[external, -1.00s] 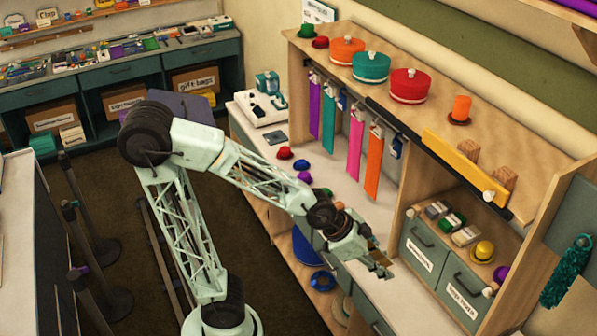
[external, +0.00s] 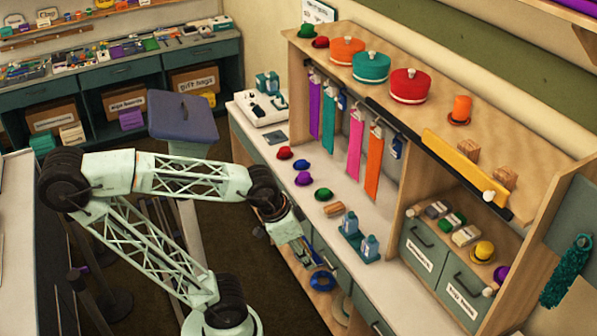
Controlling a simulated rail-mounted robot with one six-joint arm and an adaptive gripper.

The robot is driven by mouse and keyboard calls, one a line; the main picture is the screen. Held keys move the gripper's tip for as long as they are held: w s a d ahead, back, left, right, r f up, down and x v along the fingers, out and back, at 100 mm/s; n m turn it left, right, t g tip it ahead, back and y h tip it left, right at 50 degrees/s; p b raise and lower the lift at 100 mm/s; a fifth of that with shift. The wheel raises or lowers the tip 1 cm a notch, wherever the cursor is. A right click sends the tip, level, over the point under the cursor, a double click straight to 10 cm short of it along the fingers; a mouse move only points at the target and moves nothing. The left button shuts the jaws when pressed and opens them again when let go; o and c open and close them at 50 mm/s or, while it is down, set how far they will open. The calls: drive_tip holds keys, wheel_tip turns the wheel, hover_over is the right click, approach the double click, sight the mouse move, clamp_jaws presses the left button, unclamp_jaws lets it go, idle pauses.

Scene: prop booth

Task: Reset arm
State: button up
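My arm is folded back, with its elbow at the left and its forearm reaching right toward the counter front. My gripper (external: 306,257) points down and right, in front of the counter's drawer fronts and above the blue round item (external: 322,282) on the low shelf. The fingers are small and dark here, and I cannot tell whether they are apart or together. I see no object held in them.
A shelf unit (external: 440,110) stands behind. A grey-topped stand (external: 183,117) is behind my forearm. Dark posts (external: 110,275) stand at left.

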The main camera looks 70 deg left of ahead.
drive_tip(key=shift+s+a+n, duration=0.15)
drive_tip(key=shift+s+a, duration=0.2)
drive_tip(key=shift+s, duration=0.45)
drive_tip(key=shift+s+a+n, duration=0.15)
drive_tip(key=shift+s+a, duration=0.2)
drive_tip(key=shift+s, duration=0.45)
